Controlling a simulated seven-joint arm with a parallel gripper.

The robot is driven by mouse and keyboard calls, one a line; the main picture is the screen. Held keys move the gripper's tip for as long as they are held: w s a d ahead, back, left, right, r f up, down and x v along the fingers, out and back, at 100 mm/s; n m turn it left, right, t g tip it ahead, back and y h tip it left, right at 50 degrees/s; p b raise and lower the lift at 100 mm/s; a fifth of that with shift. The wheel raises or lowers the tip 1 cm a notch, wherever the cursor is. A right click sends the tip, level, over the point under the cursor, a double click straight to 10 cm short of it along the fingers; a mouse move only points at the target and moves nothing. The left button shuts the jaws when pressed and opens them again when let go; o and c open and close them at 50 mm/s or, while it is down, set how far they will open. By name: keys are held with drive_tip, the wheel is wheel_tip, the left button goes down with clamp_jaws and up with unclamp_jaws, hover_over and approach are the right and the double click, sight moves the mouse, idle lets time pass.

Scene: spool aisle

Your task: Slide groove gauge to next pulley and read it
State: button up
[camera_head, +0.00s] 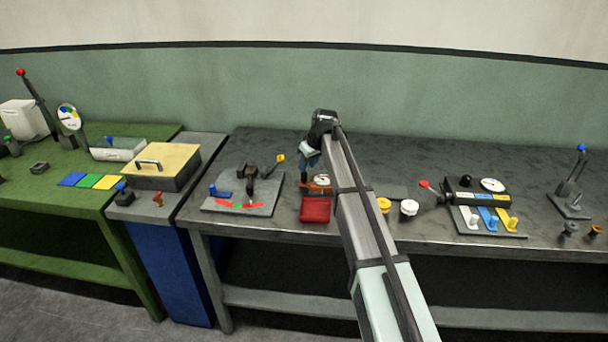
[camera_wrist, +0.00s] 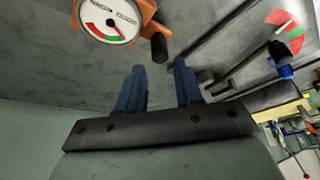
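An orange gauge with a round white dial (camera_head: 320,180) sits on the grey bench, and I take it as the groove gauge. My gripper (camera_head: 306,168) is at the gauge's left in the head view. In the wrist view its blue fingers (camera_wrist: 159,78) stand apart with nothing between them, and the knob lies just beyond the tips. I cannot make out a pulley for certain.
A red block (camera_head: 316,210) lies in front of the gauge. A grey plate fixture (camera_head: 262,207) stands at left. A yellow round piece (camera_head: 383,205) and a white one (camera_head: 408,208) sit right of my arm. A black device with coloured levers (camera_head: 480,198) is farther right.

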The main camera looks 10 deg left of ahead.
sight(317, 179)
drive_tip(key=shift+x, duration=3.1)
clamp_jaws()
